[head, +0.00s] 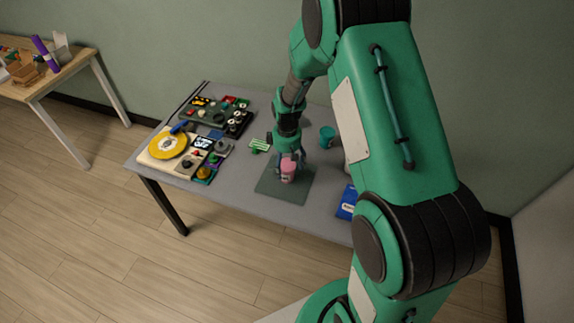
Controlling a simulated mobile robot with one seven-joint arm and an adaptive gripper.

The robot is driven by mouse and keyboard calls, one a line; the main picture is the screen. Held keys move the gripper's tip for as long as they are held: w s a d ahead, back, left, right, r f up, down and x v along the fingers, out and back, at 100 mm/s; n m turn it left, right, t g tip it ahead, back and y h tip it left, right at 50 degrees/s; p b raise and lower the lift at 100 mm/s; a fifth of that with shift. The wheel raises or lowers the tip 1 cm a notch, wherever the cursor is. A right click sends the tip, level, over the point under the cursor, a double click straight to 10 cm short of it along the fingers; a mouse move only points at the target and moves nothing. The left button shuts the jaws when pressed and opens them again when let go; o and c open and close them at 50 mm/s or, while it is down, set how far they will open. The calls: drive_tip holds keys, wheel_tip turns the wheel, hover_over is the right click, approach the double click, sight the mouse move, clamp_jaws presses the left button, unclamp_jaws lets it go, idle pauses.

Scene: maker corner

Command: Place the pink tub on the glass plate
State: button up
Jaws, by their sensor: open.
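The pink tub (288,174) is small and looks upright, over the back part of the dark greenish square plate (271,187), which I take for the glass plate. The tub appears to rest on the plate, but at this size I cannot be sure of contact. My gripper (289,158) points down at the tub from above, open, with its fingers close around the tub's upper part. Whether a finger touches the tub is too small to tell. The gripper hides part of the tub's top.
A teal cup (327,137) stands behind and right of the plate. A blue packet (347,203) lies to the right. A green striped board (260,145) lies left of my gripper. A yellow disc (169,145) and trays of parts fill the grey table's left side. The table's front strip is clear.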

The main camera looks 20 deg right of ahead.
drive_tip(key=shift+r, duration=0.1)
wheel_tip(320, 180, up, 12)
drive_tip(key=p, duration=0.2)
drive_tip(key=shift+p, duration=0.3)
drive_tip(key=shift+r, duration=0.15)
idle(0.6)
drive_tip(key=s+a+r+m+t, duration=0.1)
drive_tip(key=s+a+r, duration=0.1)
drive_tip(key=s+r, duration=0.35)
drive_tip(key=s+a+r+m+t, duration=0.1)
drive_tip(key=s+a+r, duration=0.1)
drive_tip(key=r, duration=0.7)
drive_tip(key=s+a+r+m+t, duration=0.15)
drive_tip(key=s+r, duration=0.25)
drive_tip(key=r, duration=0.4)
drive_tip(key=s+a+r+m+t, duration=0.1)
drive_tip(key=s+r, duration=0.3)
drive_tip(key=s, duration=0.5)
drive_tip(key=s+a+r+m+t, duration=0.1)
drive_tip(key=s+a+r+m, duration=0.1)
drive_tip(key=s, duration=0.8)
wheel_tip(320, 180, up, 3)
drive_tip(key=shift+s+a+f, duration=0.2)
drive_tip(key=shift+a, duration=0.5)
